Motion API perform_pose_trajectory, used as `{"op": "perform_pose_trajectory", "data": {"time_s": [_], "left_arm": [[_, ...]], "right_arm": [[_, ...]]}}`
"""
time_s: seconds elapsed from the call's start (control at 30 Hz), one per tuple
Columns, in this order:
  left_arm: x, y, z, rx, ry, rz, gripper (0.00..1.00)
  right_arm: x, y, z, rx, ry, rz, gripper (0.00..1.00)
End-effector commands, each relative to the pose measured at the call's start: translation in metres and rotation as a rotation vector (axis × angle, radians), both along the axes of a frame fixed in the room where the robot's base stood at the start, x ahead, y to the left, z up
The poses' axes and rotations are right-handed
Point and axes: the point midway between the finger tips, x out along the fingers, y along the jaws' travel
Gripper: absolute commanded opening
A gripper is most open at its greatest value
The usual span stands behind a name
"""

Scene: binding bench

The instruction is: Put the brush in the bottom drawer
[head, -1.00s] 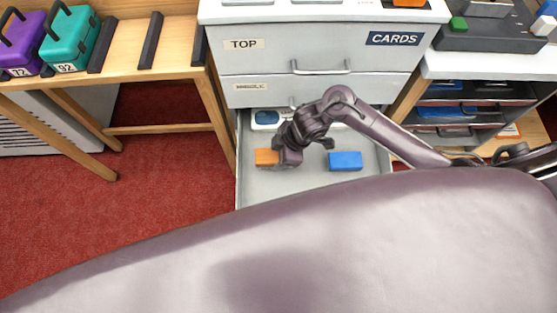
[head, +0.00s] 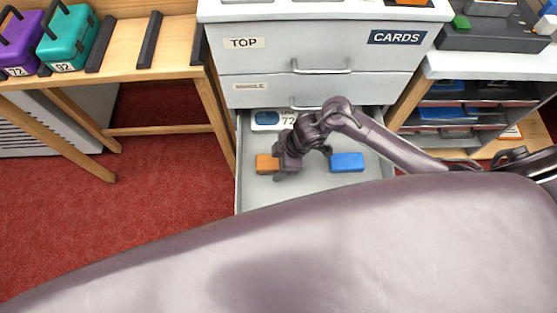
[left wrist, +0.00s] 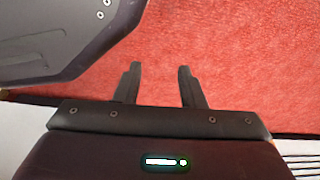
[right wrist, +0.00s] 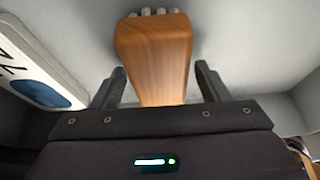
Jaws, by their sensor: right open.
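The brush has a tapered wooden handle (right wrist: 160,60) with pale bristles at its far end in the right wrist view. Its orange-brown end (head: 266,163) shows in the head view, over the open bottom drawer (head: 300,190); the rest is hidden behind my right gripper. My right gripper (head: 284,172) is low in the drawer and open. Its fingers stand either side of the handle, with gaps visible on both sides. I cannot tell exactly how the brush touches the drawer floor. My left gripper (left wrist: 158,85) is open and empty above the red carpet, outside the head view.
A blue block (head: 347,162) lies in the drawer, right of my gripper. A white piece with a blue oval and "72" (head: 268,120) is at the drawer's back left. The middle drawer (head: 310,90) and top drawer (head: 270,60) above are shut. A wooden bench (head: 130,60) stands left.

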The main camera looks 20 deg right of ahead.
Motion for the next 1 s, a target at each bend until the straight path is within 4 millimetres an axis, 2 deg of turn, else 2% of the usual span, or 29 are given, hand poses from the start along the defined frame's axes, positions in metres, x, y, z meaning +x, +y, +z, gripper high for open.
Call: {"op": "perform_pose_trajectory", "data": {"time_s": [0.2, 0.27, 0.4, 0.7, 0.83, 1.0], "left_arm": [[-0.001, 0.0, 0.003, -0.001, -0.003, 0.0, 0.36], [-0.008, 0.002, 0.0, 0.001, 0.004, 0.0, 0.36], [-0.031, 0.006, -0.006, 0.004, 0.022, -0.002, 0.36], [-0.064, 0.012, -0.012, 0.006, 0.034, -0.007, 0.36], [-0.072, 0.014, -0.013, 0.006, 0.037, -0.008, 0.36], [-0.075, 0.014, -0.014, 0.006, 0.039, -0.009, 0.36]], "right_arm": [[0.0, -0.002, 0.009, 0.0, -0.001, -0.002, 0.69], [-0.001, -0.005, 0.017, -0.001, -0.002, 0.0, 0.69], [-0.003, -0.016, 0.045, -0.002, -0.004, 0.0, 0.69], [-0.01, -0.038, 0.099, -0.002, -0.002, 0.001, 0.69], [-0.012, -0.042, 0.11, -0.001, -0.001, 0.001, 0.69], [-0.013, -0.044, 0.115, 0.0, 0.0, -0.001, 0.69]]}}
